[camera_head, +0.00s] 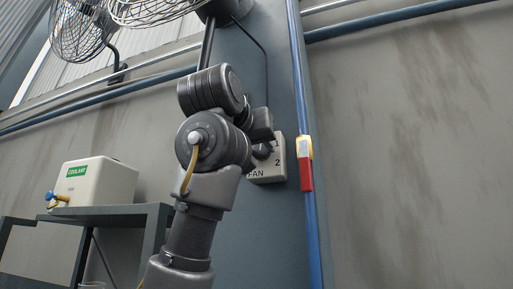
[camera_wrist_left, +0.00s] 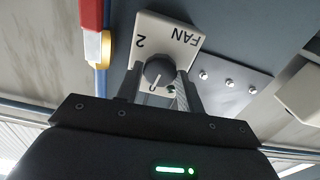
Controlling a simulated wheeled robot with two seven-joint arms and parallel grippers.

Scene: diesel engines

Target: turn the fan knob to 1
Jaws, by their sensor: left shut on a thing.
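The fan panel (camera_head: 279,168) is a pale plate on the dark column, marked 1, 2 and FAN; it also shows upside down in the left wrist view (camera_wrist_left: 165,33). The dark round fan knob (camera_wrist_left: 158,72) sits between the two fingers of my left gripper (camera_wrist_left: 159,88), which is shut on it. The knob's white mark points down, slightly left, in the wrist view, away from FAN and not at the 2. The 1 is hidden there. In the head view my left arm covers part of the panel and most of the knob. My right gripper is not in view.
A blue pipe (camera_head: 315,235) with a red and yellow fitting (camera_head: 305,164) runs just right of the panel. A coolant box (camera_head: 100,182) stands on a metal shelf (camera_head: 95,212) at left. Caged fans (camera_head: 78,30) hang above. The wall at right is clear.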

